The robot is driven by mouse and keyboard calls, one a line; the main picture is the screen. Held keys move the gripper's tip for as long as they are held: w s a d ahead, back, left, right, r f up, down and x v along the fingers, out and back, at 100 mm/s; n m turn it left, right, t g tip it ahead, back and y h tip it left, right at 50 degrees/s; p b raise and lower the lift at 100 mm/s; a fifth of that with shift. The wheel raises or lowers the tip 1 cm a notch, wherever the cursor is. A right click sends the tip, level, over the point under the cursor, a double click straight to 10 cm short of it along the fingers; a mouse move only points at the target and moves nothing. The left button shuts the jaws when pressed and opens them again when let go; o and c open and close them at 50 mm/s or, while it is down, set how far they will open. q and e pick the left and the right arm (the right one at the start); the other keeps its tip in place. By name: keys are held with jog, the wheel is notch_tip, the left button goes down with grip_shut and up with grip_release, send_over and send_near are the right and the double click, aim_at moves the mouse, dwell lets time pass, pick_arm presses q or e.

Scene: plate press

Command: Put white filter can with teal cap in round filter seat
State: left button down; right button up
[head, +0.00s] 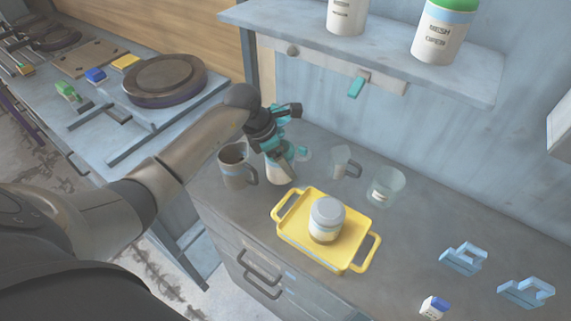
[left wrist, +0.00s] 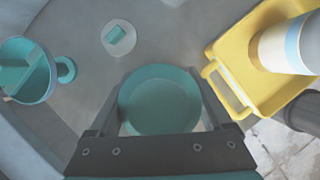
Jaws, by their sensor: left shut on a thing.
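My left gripper (head: 277,151) is shut on the white filter can (head: 281,174) and holds it upright, low over the grey counter. The can's round teal cap (left wrist: 158,101) is between the fingers in the left wrist view. The gripper hides part of the can, and I cannot tell whether its base touches the counter. A flat pale disc with a teal block (left wrist: 119,39) lies near the can. A teal round cup-like piece (left wrist: 30,75) with a loop is further left in that view. I cannot tell which is the round filter seat. My right gripper is out of view.
A yellow tray (head: 293,240) holding a grey-lidded jar (head: 326,216) is right of the can. A grey mug (head: 234,167) stands close left. A clear mug (head: 342,163) and glass cup (head: 384,187) stand right. A shelf (head: 390,45) overhangs the back.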

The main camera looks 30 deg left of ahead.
pick_arm(q)
jog(key=shift+w+f, duration=0.2)
jog(key=shift+f, duration=0.75)
jog(key=shift+f, duration=0.2)
grip_release()
jog(key=shift+r, duration=0.1)
